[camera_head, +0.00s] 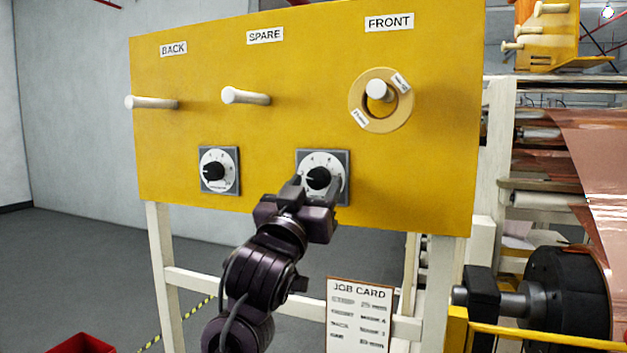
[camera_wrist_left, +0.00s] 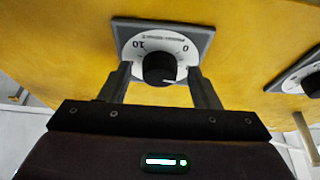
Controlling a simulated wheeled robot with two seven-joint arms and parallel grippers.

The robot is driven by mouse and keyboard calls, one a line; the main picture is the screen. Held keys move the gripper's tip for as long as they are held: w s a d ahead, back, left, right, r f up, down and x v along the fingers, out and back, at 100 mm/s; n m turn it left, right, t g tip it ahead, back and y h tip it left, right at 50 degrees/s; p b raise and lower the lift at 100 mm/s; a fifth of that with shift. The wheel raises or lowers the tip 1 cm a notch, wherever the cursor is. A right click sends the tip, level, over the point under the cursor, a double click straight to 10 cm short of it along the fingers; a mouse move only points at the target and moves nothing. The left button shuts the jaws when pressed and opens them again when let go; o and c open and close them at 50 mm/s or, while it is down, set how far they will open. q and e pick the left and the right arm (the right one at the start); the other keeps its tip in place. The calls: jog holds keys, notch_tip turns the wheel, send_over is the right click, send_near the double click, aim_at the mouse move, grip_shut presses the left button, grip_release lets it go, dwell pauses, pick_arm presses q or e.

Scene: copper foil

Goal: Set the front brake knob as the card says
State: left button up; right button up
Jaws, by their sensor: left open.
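The yellow panel (camera_head: 300,60) carries two black knobs on white dials. The right-hand knob (camera_head: 318,177) sits below and left of the FRONT label. My left gripper (camera_head: 316,188) is open in front of it. In the left wrist view that knob (camera_wrist_left: 160,67) lies between my spread left fingers (camera_wrist_left: 158,80), with gaps visible on both sides. Its dial numbers 10 and 0 appear upside down there; its exact setting is unclear. The left-hand knob (camera_head: 214,171) sits below BACK and SPARE. The job card (camera_head: 360,318) hangs below the panel; its rows are too small to read. My right gripper is not visible.
White pegs stick out under BACK (camera_head: 152,103) and SPARE (camera_head: 246,96). A tan ring (camera_head: 396,118) with paper tags is around the FRONT peg (camera_head: 379,90). Copper foil (camera_head: 597,160) and a black roller (camera_head: 562,298) stand at right. A red bin (camera_head: 80,344) is at lower left.

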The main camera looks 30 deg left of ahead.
pick_arm(q)
jog(key=c, duration=1)
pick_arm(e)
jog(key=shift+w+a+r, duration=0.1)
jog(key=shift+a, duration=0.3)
